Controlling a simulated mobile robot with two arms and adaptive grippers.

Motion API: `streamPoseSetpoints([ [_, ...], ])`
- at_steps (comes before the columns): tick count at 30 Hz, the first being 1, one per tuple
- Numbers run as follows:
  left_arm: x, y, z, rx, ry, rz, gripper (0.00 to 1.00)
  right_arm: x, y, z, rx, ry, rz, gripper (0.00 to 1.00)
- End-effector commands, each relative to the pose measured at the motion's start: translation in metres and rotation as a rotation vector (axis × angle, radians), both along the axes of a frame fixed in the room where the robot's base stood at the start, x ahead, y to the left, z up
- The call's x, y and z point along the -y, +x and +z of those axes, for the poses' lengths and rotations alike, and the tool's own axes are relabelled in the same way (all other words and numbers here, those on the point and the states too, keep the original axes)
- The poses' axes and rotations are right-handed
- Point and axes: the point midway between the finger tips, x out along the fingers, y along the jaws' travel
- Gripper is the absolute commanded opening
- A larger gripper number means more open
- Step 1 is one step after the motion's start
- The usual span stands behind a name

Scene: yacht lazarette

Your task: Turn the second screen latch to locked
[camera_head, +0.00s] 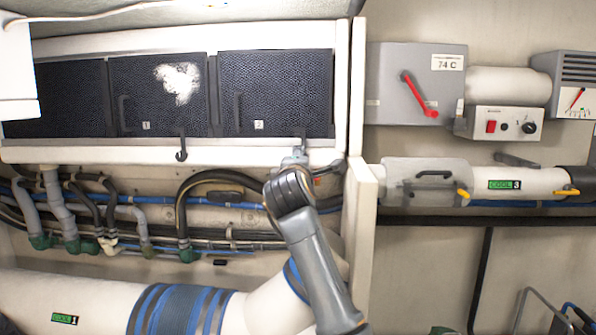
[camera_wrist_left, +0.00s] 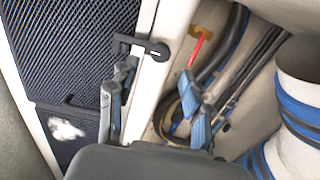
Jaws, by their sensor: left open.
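The second screen (camera_head: 275,88), a dark mesh panel labelled 2, sits in a white frame at the upper middle of the head view. Its black latch (camera_head: 303,137) is at the frame's lower edge, partly hidden by my gripper. In the left wrist view the latch (camera_wrist_left: 146,46) lies across the white frame, its free end over the screen's edge. My left gripper (camera_head: 296,160) is just below the latch. In the left wrist view its fingers (camera_wrist_left: 158,95) are spread and empty, the left fingertip close to the latch; I cannot tell whether they touch.
The first screen (camera_head: 160,100), with a white patch, has its own black latch (camera_head: 181,150) to the left. Hoses and pipes (camera_head: 120,215) run below the frame. A white upright panel (camera_head: 362,215) stands close right of my arm. A red handle (camera_wrist_left: 200,47) shows near my right fingertip.

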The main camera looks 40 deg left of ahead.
Motion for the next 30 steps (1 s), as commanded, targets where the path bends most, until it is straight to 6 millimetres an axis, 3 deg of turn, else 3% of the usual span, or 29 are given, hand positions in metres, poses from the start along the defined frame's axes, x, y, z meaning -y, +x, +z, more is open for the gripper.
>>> streamPoseSetpoints([
  [3, 0.014, -0.019, -0.001, 0.001, -0.002, 0.0, 0.49, 0.0, 0.0, 0.0, 0.0, 0.0, 0.0, 0.4],
  [10, 0.029, -0.041, -0.001, -0.002, -0.001, 0.0, 0.49, 0.0, 0.0, 0.0, 0.0, 0.0, 0.0, 0.4],
  [30, 0.03, -0.045, -0.003, -0.007, 0.004, 0.0, 0.49, 0.0, 0.0, 0.0, 0.0, 0.0, 0.0, 0.4],
])
